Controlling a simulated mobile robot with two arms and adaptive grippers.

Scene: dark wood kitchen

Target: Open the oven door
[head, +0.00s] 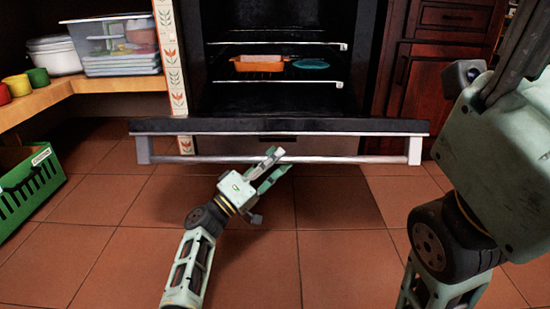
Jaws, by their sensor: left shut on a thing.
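The oven door (280,125) is swung down and stands open, seen almost edge-on below the oven cavity. Its silver bar handle (350,159) runs along the door's near side, between two end brackets. My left gripper (279,159) reaches up from the floor side and is shut on the handle, a little left of its middle. The fingertips overlap the bar, so the exact contact is partly hidden. My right gripper (515,55) is raised close to the camera at the right, away from the door. Its fingers run past the frame edge.
An orange dish (259,63) and a teal round item (311,64) sit on a rack inside the oven. A wooden shelf (40,104) and a green crate (30,188) stand at left. Dark red cabinets (425,95) stand at right. The tiled floor (340,240) is clear.

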